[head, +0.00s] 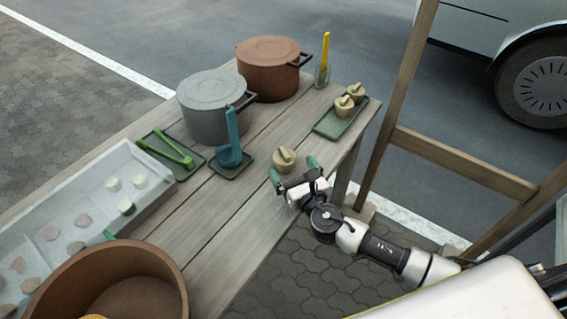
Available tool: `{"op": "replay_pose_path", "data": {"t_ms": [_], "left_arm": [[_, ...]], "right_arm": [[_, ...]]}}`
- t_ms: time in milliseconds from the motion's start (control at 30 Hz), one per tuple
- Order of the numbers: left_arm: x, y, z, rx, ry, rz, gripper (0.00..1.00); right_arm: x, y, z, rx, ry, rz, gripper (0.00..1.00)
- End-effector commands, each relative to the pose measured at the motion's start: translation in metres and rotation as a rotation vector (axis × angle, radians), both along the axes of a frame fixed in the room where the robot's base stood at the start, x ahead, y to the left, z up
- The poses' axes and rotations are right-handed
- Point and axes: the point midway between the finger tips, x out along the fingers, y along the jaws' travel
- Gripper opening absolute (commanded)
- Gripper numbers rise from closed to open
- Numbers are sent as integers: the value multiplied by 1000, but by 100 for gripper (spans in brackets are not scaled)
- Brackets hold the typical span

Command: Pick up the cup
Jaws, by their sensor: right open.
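A small tan clay mortar cup (285,163) with a pestle-like piece on top sits near the right edge of the wooden table. My right gripper (294,170) is open, its green fingertips at the near side of this cup, one to the left and one to the right. I cannot tell whether they touch it. Two similar tan cups, one nearer (344,107) and one farther (356,93), stand on a green tray (333,126) at the table's far right. My left gripper is out of view.
A grey pot (212,112) and a brown pot (270,70) stand at the back. A blue ladle (231,145), green tongs (165,150), a glass with a yellow utensil (322,76), a sectioned white tray (85,200) and a large brown pot (150,262) share the table (205,225).

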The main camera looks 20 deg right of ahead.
Motion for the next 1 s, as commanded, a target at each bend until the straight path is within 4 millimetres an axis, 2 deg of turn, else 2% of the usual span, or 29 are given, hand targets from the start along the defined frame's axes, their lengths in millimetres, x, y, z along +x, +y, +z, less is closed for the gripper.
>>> {"op": "replay_pose_path", "data": {"t_ms": [33, 267, 533, 833, 867, 1000], "left_arm": [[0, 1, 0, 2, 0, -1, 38], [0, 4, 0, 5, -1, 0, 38], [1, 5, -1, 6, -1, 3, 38], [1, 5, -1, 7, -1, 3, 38], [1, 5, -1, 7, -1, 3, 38], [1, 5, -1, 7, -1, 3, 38]], "right_arm": [[8, 1, 0, 0, 0, -2, 97], [26, 2, -1, 3, 0, -2, 97], [64, 2, -3, 4, 1, -2, 97], [70, 3, -3, 5, 3, -2, 97], [70, 3, -3, 5, 3, -2, 96], [70, 3, -3, 5, 3, -2, 74]]}}
